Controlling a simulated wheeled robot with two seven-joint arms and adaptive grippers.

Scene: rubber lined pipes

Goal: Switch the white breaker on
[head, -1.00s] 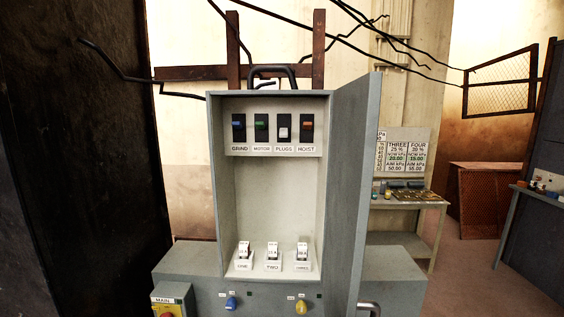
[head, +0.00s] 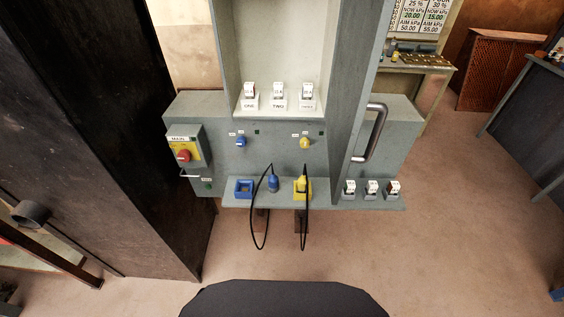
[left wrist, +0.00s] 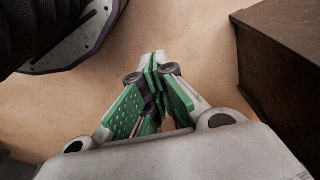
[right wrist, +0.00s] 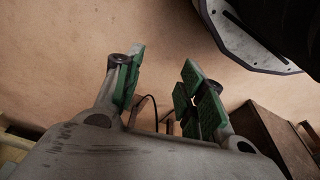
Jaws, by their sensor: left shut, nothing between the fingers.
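The grey cabinet (head: 358,75) stands open in the head view. Its upper row of breakers, with the white-toggled one labelled PLUGS, is above the top edge of the head view now. One second ago that toggle showed low in its black housing, unlike the others. My left gripper (left wrist: 155,62) is shut and empty above the floor in the left wrist view. My right gripper (right wrist: 163,62) is open and empty, its green-padded fingers apart, in the right wrist view. Neither gripper shows in the head view, and both are away from the breakers.
Carriers labelled ONE (head: 250,94), TWO and THREE sit in the cabinet's bottom. A yellow MAIN switch box (head: 186,148) is at left. The shelf (head: 327,193) below holds a blue plug (head: 273,184), a yellow plug (head: 303,186) and spare carriers (head: 371,188). A handle (head: 371,133) juts out at right.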

